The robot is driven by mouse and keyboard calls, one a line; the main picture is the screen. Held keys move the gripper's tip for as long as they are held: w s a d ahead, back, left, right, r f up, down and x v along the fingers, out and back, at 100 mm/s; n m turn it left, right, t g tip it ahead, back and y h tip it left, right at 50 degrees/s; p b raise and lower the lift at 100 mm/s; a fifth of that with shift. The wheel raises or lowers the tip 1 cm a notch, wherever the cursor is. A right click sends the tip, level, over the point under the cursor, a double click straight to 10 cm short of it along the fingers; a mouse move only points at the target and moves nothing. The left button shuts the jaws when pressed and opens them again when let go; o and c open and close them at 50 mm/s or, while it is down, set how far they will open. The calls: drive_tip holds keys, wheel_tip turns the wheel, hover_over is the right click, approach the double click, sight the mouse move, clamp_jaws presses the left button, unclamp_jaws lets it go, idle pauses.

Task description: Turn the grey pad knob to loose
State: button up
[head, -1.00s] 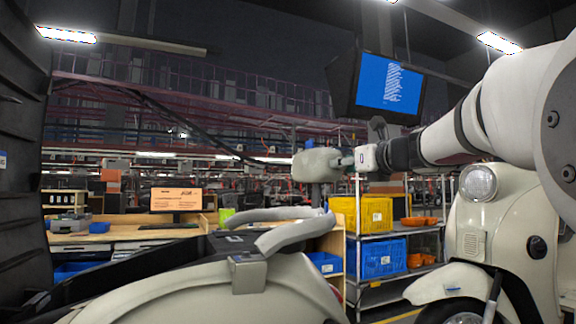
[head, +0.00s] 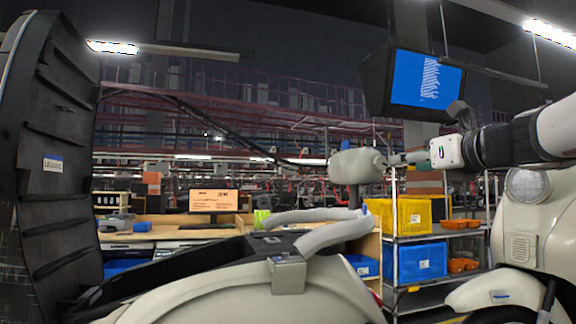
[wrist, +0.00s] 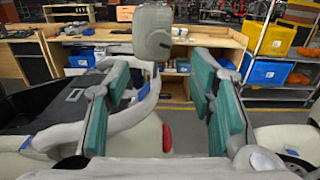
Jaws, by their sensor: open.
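The grey pad (head: 358,165) stands on a post above the tail of a cream scooter body (head: 240,290), at centre in the head view. It also shows upright beyond the fingertips in the wrist view (wrist: 152,32). I cannot make out its knob clearly; a small blue spot (head: 345,144) shows at the pad's top edge. My gripper (head: 398,160) is to the right of the pad in the head view. In the wrist view its teal fingers (wrist: 162,68) are wide apart with nothing between them close by, apart from the pad.
A grey grab rail (head: 325,235) curves around the scooter's rear below the pad. A large dark panel (head: 50,180) stands at left. A shelf holds a yellow crate (head: 400,216) and a blue crate (head: 415,262). A workbench with a monitor (head: 213,201) is behind.

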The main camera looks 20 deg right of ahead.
sight(382, 164)
drive_tip(key=shift+s, duration=1.4)
drive_tip(key=shift+a, duration=0.1)
drive_tip(key=w+m+p, duration=0.3)
drive_tip(key=m+p, duration=0.4)
drive_tip(key=m, duration=0.2)
drive_tip(key=w+m+p, duration=0.4)
drive_tip(key=m+p, duration=0.3)
drive_tip(key=m, duration=0.3)
drive_tip(key=w+m+p, duration=0.4)
drive_tip(key=m+p, duration=0.3)
drive_tip(key=m, duration=0.2)
drive_tip(key=shift+w+p, duration=0.25)
drive_tip(key=shift+p, duration=0.15)
drive_tip(key=shift+c, duration=0.5)
